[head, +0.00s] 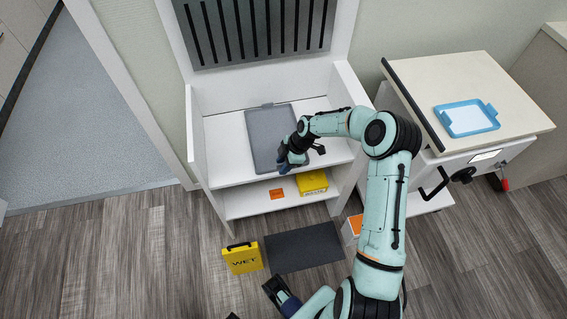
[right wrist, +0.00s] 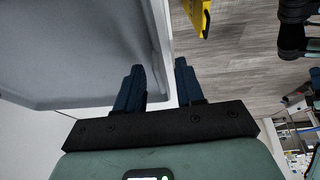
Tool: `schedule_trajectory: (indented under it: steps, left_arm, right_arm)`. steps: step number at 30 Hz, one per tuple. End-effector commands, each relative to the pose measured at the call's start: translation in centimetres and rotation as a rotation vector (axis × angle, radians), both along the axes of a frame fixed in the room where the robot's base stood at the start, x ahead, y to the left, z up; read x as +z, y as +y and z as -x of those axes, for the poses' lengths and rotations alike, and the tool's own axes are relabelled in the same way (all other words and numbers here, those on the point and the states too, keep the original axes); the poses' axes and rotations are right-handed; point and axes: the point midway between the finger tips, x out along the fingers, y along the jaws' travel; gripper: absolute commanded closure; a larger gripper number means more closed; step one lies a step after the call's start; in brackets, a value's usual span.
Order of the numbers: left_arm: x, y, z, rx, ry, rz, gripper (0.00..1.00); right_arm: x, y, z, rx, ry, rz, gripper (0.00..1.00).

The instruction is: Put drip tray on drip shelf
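A flat grey tray (head: 262,142), which I take for the drip tray, lies on the white upper shelf (head: 225,150) of the rack. It fills the left of the right wrist view (right wrist: 75,45). My right gripper (head: 293,160) is at the tray's front right corner. In the right wrist view its two blue fingers (right wrist: 160,72) stand apart, with the tray's edge reaching toward the gap between them. I cannot tell whether they touch it. Part of my left gripper (head: 280,292) shows low in the head view; its fingers are not clear.
A yellow box (head: 313,182) and an orange card (head: 276,194) are on the lower shelf. A yellow WET sign (head: 242,259), a dark mat (head: 303,247) and an orange-white box (head: 352,228) are on the floor. A cart (head: 440,85) at right carries a blue-rimmed tray (head: 468,119).

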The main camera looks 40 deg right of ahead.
Motion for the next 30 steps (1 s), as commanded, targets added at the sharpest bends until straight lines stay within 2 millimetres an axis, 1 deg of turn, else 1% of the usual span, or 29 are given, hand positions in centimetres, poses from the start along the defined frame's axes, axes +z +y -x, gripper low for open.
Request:
schedule_trajectory:
  steps: [2, 5, 15, 19, 23, 25, 26, 29, 30]
  left_arm:
    - [0.0, 0.0, 0.0, 0.000, 0.000, 0.000, 0.57]
    - [0.2, 0.0, 0.0, -0.001, 0.002, 0.001, 0.57]
    - [0.8, 0.0, 0.3, -0.003, 0.013, 0.002, 0.57]
    - [1.0, 0.0, 0.4, -0.003, 0.016, 0.002, 0.57]
    - [1.1, 0.0, 0.4, -0.004, 0.018, 0.003, 0.57]
    - [1.1, 0.0, 0.4, -0.004, 0.018, 0.003, 0.57]
    - [1.1, 0.0, 0.4, -0.004, 0.018, 0.003, 0.57]
    - [1.1, 0.0, 0.4, -0.004, 0.019, 0.003, 0.57]
    - [1.1, 0.0, 0.4, -0.004, 0.019, 0.003, 0.57]
  right_arm:
    - [0.3, -0.1, 0.0, 0.000, -0.001, 0.000, 0.63]
    - [1.3, -0.6, 0.3, -0.003, -0.001, 0.003, 0.63]
    - [7.8, -2.7, 1.9, -0.004, -0.001, 0.004, 0.63]
    - [9.7, -3.3, 2.4, -0.002, -0.001, 0.003, 0.63]
    - [10.7, -3.6, 2.6, -0.003, 0.000, 0.000, 0.63]
    - [10.1, -3.0, 2.8, -0.021, 0.013, -0.015, 0.63]
    - [9.4, -2.4, 2.9, -0.041, 0.024, -0.028, 0.63]
    - [5.1, 1.3, 3.4, -0.163, 0.097, -0.095, 0.63]
    - [2.7, 3.5, 4.0, -0.237, 0.144, -0.128, 0.63]
